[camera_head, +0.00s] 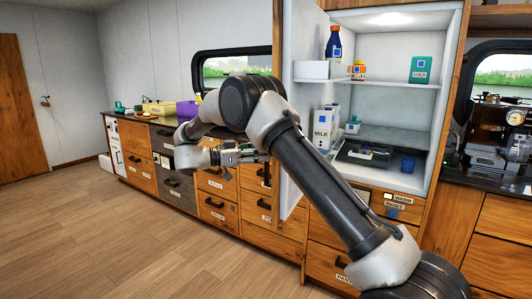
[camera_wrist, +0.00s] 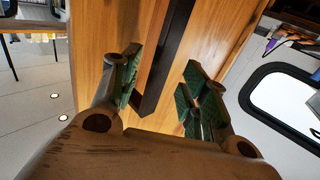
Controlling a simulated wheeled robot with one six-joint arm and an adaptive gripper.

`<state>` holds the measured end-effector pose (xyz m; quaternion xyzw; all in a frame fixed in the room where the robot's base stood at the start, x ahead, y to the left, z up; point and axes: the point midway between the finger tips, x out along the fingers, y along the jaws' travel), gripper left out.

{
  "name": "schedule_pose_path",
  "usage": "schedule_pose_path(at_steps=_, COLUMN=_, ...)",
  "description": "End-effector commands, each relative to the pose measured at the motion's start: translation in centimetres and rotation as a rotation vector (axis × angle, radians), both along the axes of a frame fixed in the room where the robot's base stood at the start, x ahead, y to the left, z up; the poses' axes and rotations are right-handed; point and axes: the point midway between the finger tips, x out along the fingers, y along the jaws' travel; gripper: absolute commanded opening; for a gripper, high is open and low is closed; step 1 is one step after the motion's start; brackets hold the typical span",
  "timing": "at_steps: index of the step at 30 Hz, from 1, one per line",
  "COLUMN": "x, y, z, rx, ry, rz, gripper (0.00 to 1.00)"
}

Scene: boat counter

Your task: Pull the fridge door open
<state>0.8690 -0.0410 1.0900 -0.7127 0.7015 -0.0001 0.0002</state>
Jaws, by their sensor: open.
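The fridge door (camera_head: 300,105) stands swung open to the left of the fridge (camera_head: 392,107), its white inner face showing and its wooden outer face turned away in the head view. In the wrist view the wooden outer face (camera_wrist: 208,35) fills the middle, with a long dark handle (camera_wrist: 168,62) running along it. My gripper (camera_head: 247,154) is at the outer side of the door. It is open, and in the wrist view its two green-padded fingers (camera_wrist: 160,90) stand on either side of the handle. I cannot tell whether either pad touches it.
The lit fridge holds a milk carton (camera_head: 322,129), a blue bottle (camera_head: 333,43), a teal box (camera_head: 423,69) and a blue cup (camera_head: 408,166). Wooden drawers (camera_head: 215,205) line the counter at left. The wooden floor (camera_head: 110,235) at left is clear.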

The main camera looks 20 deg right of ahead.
Motion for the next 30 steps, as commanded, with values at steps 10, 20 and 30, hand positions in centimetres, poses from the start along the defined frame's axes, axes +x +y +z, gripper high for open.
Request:
schedule_pose_path(at_steps=10, x=0.0, y=4.6, z=-0.1, rx=0.0, ry=0.002, rz=0.0, gripper=0.45)
schedule_pose_path(at_steps=20, x=0.0, y=4.7, z=0.0, rx=0.0, ry=-0.001, rz=0.004, gripper=0.32)
schedule_pose_path(at_steps=30, x=9.1, y=1.3, z=6.2, rx=0.045, ry=-0.218, rz=0.529, gripper=0.0)
